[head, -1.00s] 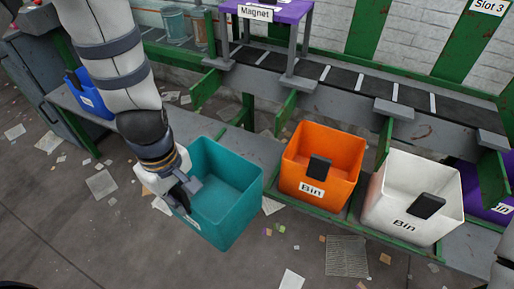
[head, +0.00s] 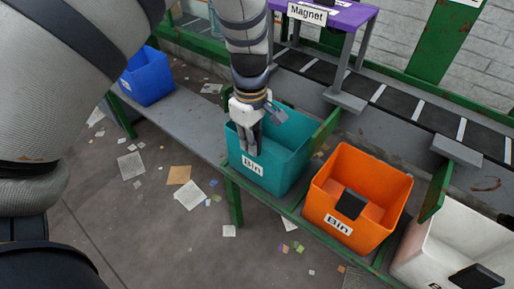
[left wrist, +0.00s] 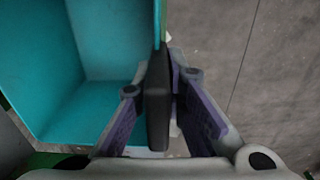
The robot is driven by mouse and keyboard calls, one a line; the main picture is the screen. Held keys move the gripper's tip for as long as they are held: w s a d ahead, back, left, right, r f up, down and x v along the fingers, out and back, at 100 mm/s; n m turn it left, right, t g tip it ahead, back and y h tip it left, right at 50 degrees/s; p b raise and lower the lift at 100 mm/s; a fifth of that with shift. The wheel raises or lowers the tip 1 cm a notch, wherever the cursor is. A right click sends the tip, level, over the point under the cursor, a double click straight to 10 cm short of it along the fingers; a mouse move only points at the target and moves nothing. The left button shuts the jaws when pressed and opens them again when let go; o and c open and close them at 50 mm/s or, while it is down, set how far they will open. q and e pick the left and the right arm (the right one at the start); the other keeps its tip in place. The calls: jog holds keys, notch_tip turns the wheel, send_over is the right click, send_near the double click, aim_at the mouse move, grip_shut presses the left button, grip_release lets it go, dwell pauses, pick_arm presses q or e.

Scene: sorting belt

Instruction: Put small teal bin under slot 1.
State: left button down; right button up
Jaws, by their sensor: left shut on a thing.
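The small teal bin (head: 285,143) is at the shelf, left of the orange bin, and looks close to upright. It also fills the left of the left wrist view (left wrist: 95,55). My left gripper (head: 250,142) is at its near-left wall, above the "Bin" label. In the left wrist view my left gripper (left wrist: 159,88) is shut on the bin's dark handle (left wrist: 158,110). I cannot tell whether the bin's base rests on the shelf (head: 180,118). No slot 1 sign shows. My right gripper is not in view.
The orange bin (head: 386,207) stands to the right, beyond a green divider (head: 325,130), with a white bin (head: 435,238) after it. A blue bin (head: 148,82) is at the far left. The belt (head: 400,103) and purple magnet stand (head: 353,16) are behind. Bare shelf lies left of the teal bin.

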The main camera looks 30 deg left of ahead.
pick_arm(q)
jog(key=shift+w+f, duration=0.3)
jog(key=shift+f, duration=0.55)
jog(key=shift+w+f, duration=0.25)
jog(key=shift+f, duration=0.55)
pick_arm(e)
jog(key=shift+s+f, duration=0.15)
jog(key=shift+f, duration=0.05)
pick_arm(q)
jog(key=shift+f, duration=0.15)
jog(key=c, duration=1.7)
grip_release()
jog(key=shift+o, duration=0.2)
notch_tip(320, 180, up, 12)
jog(key=p, duration=0.1)
jog(key=shift+r, duration=0.2)
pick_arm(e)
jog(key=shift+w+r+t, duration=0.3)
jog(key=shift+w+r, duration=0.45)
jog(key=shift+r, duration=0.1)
pick_arm(q)
jog(key=shift+s, duration=0.1)
